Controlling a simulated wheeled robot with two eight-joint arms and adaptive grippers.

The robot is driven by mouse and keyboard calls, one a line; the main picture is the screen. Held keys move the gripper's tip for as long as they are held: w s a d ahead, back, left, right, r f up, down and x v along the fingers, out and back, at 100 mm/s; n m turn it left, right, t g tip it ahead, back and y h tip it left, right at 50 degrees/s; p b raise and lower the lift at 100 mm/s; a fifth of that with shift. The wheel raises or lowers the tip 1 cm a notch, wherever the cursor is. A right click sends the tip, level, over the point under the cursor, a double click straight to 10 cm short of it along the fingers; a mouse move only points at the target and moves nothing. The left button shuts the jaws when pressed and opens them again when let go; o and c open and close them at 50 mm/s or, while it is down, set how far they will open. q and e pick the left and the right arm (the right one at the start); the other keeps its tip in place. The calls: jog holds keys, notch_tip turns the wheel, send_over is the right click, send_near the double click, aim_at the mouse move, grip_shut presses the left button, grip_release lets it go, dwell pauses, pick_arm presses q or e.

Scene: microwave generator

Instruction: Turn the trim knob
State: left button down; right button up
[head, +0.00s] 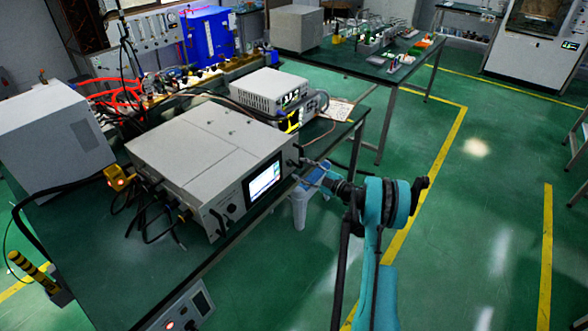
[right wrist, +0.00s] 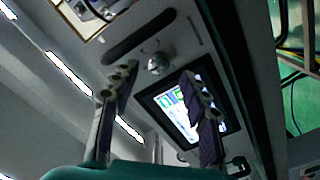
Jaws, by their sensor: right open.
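The microwave generator (head: 205,150) is a wide grey box on the dark green bench, with a lit screen (head: 265,178) on its front. In the right wrist view, a round metallic knob (right wrist: 157,63) stands on the front panel between the screen (right wrist: 190,110) and a dark slot. I cannot read whether it is labelled trim. My right gripper (head: 308,172) is at the right end of the front panel. In the right wrist view, its fingers (right wrist: 158,86) are apart, with the knob showing between and beyond their tips. Contact is not visible. My left gripper is out of view.
A smaller grey instrument (head: 268,90) stands behind the generator. A grey box (head: 50,135) and black cables (head: 150,205) are at its left. Another unit (head: 185,310) sits low in front. The green floor (head: 480,220) at right is open.

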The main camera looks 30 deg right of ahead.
aim_at(292, 164)
jog(key=shift+b+x, duration=0.35)
jog(key=shift+x, duration=1.35)
grip_shut()
